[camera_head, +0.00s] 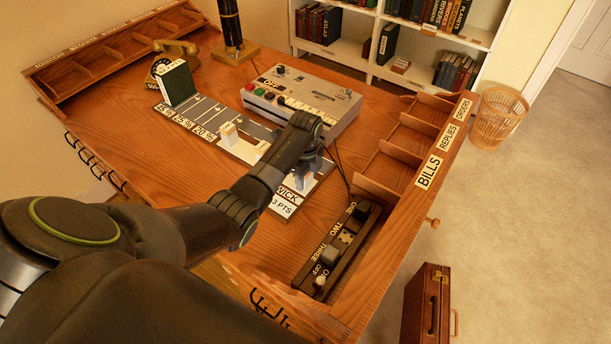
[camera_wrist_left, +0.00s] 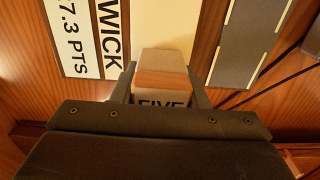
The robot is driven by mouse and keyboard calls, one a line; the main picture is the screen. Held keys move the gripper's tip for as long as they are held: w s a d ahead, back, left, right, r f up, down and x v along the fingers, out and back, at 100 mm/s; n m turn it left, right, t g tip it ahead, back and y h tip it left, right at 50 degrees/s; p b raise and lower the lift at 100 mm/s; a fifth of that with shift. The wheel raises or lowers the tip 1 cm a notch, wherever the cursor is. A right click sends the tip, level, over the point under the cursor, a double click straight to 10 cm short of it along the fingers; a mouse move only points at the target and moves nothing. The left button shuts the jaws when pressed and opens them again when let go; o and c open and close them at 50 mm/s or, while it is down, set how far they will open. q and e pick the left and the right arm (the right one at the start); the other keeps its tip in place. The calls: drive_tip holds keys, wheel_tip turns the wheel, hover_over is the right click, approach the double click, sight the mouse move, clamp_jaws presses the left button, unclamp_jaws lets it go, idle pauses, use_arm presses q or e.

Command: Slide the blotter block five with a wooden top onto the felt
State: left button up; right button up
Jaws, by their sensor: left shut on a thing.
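The blotter block five (camera_wrist_left: 163,62) has a pale body, a brown wooden band and the word FIVE on its near face. In the left wrist view it sits between the two fingers of my left gripper (camera_wrist_left: 160,88), which is shut on it. In the head view my left gripper (camera_head: 309,165) is low over the near end of the labelled strip, by the WICK label (camera_head: 297,192); the arm partly hides the block. My right gripper is not in view.
Pale blocks (camera_head: 229,133) stand on the labelled strip (camera_head: 205,119), with a green book-like block (camera_head: 178,82) at its far end. A button console (camera_head: 305,97) stands behind. A switch box (camera_head: 337,252) and wooden compartments (camera_head: 393,160) lie to the right.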

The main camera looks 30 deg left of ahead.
use_arm(q)
drive_tip(key=shift+r, duration=0.1)
drive_tip(key=shift+w, duration=0.15)
idle(0.3)
drive_tip(key=shift+w+d+b, duration=0.15)
drive_tip(key=shift+w+b, duration=0.9)
drive_tip(key=shift+w, duration=0.05)
drive_tip(key=shift+w+d+b, duration=0.15)
drive_tip(key=shift+w+b, duration=0.85)
drive_tip(key=shift+w, duration=0.05)
drive_tip(key=shift+w+d+b, duration=0.15)
drive_tip(key=shift+w+b, duration=0.95)
drive_tip(key=shift+b, duration=0.4)
drive_tip(key=shift+w+d+b, duration=0.15)
drive_tip(key=shift+w+b, duration=0.95)
drive_tip(key=shift+b, duration=0.35)
drive_tip(key=shift+f, duration=0.2)
drive_tip(key=o, duration=1.1)
